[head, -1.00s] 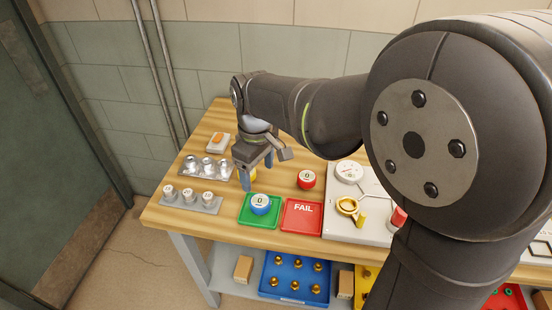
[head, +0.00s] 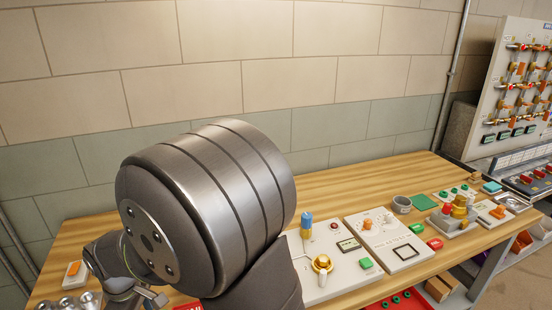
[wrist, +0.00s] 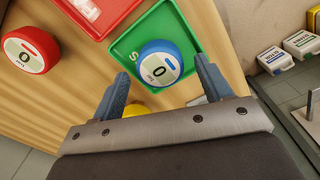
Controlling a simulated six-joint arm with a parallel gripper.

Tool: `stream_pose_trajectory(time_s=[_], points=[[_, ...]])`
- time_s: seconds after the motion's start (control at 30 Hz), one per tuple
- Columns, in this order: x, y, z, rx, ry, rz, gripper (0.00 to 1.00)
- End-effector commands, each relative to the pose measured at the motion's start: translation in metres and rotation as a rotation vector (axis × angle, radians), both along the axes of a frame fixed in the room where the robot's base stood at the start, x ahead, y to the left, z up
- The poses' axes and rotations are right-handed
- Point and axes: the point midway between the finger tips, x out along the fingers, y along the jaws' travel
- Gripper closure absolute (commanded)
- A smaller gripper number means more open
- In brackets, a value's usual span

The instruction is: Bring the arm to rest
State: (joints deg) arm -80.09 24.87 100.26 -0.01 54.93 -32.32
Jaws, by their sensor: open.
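My gripper (wrist: 162,68) is open in the wrist view, with one blue finger at each side and nothing held between them. A blue round gauge (wrist: 160,64) reading 0 sits in the green tray (wrist: 122,46) and shows beyond and between the fingertips. I cannot tell the exact gap to it. A yellow object (wrist: 136,110) is partly hidden behind the gripper's base. In the head view my arm fills the lower left, and the fingers are out of sight.
A red gauge (wrist: 28,50) stands on the wooden table beside the red tray (wrist: 92,12). Small labelled blocks (wrist: 302,43) lie at the right. In the head view, a panel with a brass valve (head: 321,264) and a blue-topped post (head: 306,224) stands right of my arm.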

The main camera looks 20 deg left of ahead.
Motion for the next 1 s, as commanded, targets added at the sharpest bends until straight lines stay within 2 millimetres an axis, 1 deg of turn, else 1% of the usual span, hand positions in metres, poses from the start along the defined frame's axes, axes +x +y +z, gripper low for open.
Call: stream_pose_trajectory(time_s=[0.03, 0.17, 0.53, 0.67, 0.77, 0.8, 0.9, 1.0], points=[[0.000, 0.000, 0.004, 0.002, 0.000, 0.000, 0.29], [0.000, 0.000, 0.009, 0.001, -0.001, 0.000, 0.29], [0.000, 0.000, 0.007, 0.000, 0.000, 0.000, 0.29], [0.000, 0.000, -0.005, -0.004, 0.001, 0.000, 0.29], [0.000, 0.000, -0.020, -0.004, 0.001, 0.000, 0.29], [0.000, -0.001, -0.028, -0.004, 0.001, 0.000, 0.29], [0.000, 0.002, -0.001, 0.007, -0.001, 0.000, 0.29], [0.000, 0.001, 0.019, 0.006, -0.001, 0.000, 0.29]])
